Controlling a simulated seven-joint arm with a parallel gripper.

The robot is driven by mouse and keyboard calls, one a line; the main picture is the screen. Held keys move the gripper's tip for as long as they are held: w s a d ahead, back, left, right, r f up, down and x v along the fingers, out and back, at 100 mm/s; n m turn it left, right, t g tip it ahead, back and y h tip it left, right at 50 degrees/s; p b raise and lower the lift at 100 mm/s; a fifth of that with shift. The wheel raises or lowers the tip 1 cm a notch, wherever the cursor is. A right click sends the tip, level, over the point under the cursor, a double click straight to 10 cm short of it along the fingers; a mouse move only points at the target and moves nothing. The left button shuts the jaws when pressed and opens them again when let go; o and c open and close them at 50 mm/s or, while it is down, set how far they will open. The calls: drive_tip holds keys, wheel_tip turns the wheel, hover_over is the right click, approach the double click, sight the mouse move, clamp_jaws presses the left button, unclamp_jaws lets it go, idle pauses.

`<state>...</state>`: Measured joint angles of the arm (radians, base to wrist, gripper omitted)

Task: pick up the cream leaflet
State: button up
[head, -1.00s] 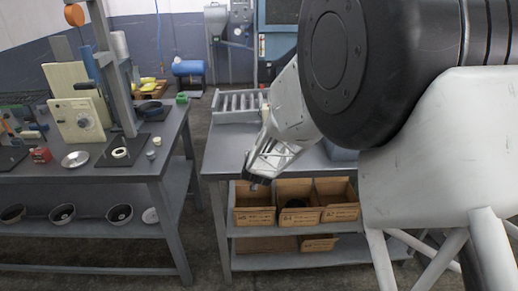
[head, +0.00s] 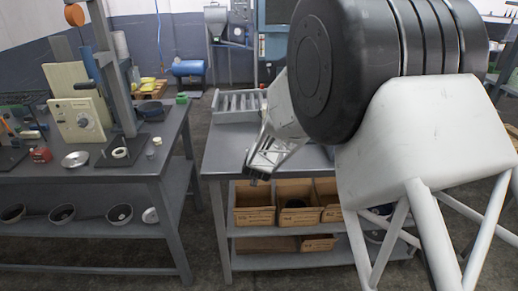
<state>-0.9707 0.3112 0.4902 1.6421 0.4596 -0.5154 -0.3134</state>
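I cannot make out a cream leaflet for certain in the head view. My gripper (head: 257,173) hangs over the front edge of the right-hand grey table (head: 226,150), pointing down and to the left. Its fingertips are small and dark, and I cannot tell whether they are open or shut. No held object is distinguishable. My arm hides much of the right part of this table.
Cardboard boxes (head: 254,217) stand on the shelf below the gripper. The left table (head: 100,172) holds a cream dial panel (head: 82,119) and a metal dish (head: 75,159). A floor gap separates the tables.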

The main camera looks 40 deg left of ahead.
drive_tip(key=shift+w+a+f, duration=0.1)
drive_tip(key=shift+w+a, duration=0.1)
idle(0.5)
drive_tip(key=c, duration=1)
